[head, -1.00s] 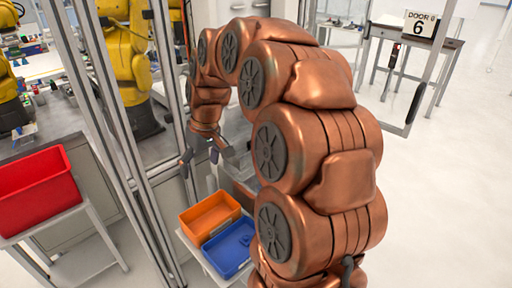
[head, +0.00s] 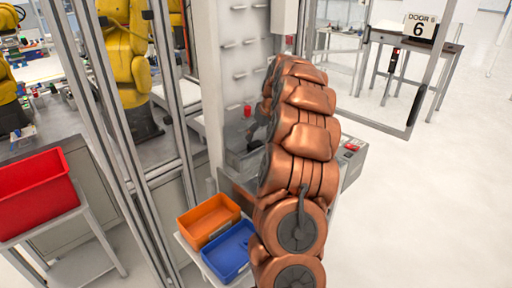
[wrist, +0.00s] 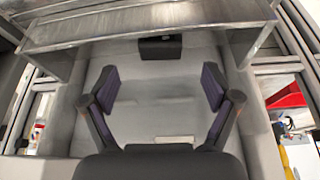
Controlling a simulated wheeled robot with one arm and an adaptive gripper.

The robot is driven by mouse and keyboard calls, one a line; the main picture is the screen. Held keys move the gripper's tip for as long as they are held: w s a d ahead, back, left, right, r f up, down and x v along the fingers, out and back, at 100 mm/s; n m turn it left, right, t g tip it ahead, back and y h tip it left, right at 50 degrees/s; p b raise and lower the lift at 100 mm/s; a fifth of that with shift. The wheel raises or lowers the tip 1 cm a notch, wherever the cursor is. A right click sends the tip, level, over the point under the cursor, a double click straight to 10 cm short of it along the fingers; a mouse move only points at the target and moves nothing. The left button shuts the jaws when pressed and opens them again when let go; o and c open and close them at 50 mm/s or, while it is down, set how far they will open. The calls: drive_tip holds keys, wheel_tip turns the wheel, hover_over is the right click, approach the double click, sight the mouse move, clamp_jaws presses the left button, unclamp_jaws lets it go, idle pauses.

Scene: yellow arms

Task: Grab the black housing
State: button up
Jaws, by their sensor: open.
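In the wrist view, a small black block (wrist: 160,50), which looks like the black housing, sits on a pale grey surface near the top middle. My gripper (wrist: 160,84) is open, with its two dark fingers spread wide apart. The space between the fingers is empty. The block lies beyond the fingertips, roughly centred between them, and nothing touches it. In the head view my copper arm hides the gripper, and I cannot make out the block there.
A grey metal ledge (wrist: 150,30) crosses the top of the wrist view near the block. In the head view, an orange bin (head: 208,220) and a blue bin (head: 229,250) stand left of my arm. A red bin (head: 38,187) is farther left, past metal posts.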

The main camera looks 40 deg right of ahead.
sight(255, 143)
drive_tip(key=shift+p+x, duration=1.5)
drive_tip(key=shift+x, duration=1.75)
drive_tip(key=shift+w, duration=0.15)
drive_tip(key=c, duration=1.1)
